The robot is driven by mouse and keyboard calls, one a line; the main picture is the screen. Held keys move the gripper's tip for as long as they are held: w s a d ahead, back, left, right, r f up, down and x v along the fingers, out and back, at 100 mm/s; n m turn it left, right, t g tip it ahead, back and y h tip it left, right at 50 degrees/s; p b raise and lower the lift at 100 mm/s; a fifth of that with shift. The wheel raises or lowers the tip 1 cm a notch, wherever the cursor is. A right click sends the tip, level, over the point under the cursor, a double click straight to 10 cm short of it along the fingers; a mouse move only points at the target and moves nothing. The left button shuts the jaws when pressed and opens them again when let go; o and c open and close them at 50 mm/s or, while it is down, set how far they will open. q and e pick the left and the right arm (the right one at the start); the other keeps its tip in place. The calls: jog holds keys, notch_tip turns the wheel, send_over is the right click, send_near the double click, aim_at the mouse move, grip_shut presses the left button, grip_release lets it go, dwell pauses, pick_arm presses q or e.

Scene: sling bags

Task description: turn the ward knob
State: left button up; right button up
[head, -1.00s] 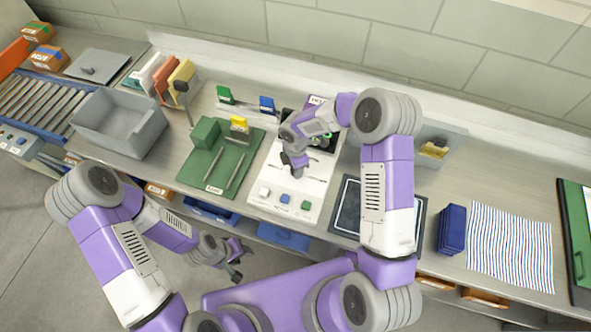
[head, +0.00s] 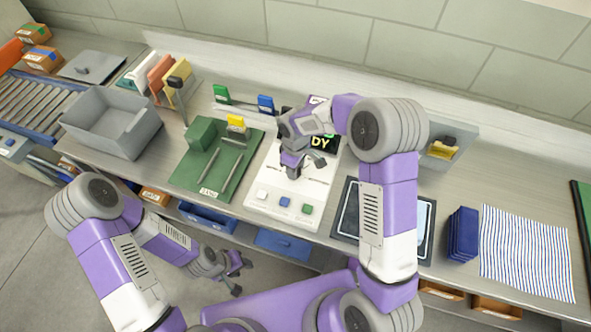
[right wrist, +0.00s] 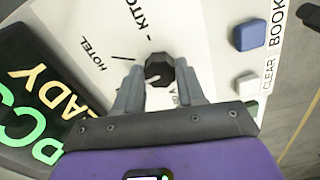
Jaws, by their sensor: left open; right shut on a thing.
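The ward knob (right wrist: 158,68) is a small dark, many-sided knob on a white panel, seen between my right fingertips in the right wrist view. A pale mark shows on its lower left. Printed words surround it; HOTEL and part of KITCHEN are readable. My right gripper (right wrist: 161,72) is shut on the knob, one finger on each side. In the head view the right gripper (head: 304,166) is over the white console (head: 274,180) and hides the knob. My left gripper (head: 238,274) is open and empty, low in front of the bench.
The console's dark screen (right wrist: 35,95) shows green and yellow letters, including ADY. Blue (right wrist: 250,35) and white (right wrist: 247,84) buttons are near the knob. A green tray (head: 185,180) lies left of the console, a dark framed pad (head: 345,213) right. A grey bin (head: 110,130) stands further left.

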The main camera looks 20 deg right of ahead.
jog(key=m+b, duration=0.1)
jog(key=m, duration=0.2)
jog(key=shift+m, duration=0.3)
jog(key=shift+r+m+b, duration=0.1)
jog(key=shift+m+b, duration=0.3)
jog(key=shift+m, duration=1)
jog(key=shift+w, duration=0.1)
jog(key=o, duration=1.1)
jog(key=shift+c, duration=0.2)
jog(key=shift+r+p, duration=0.35)
jog(key=shift+r, duration=3.4)
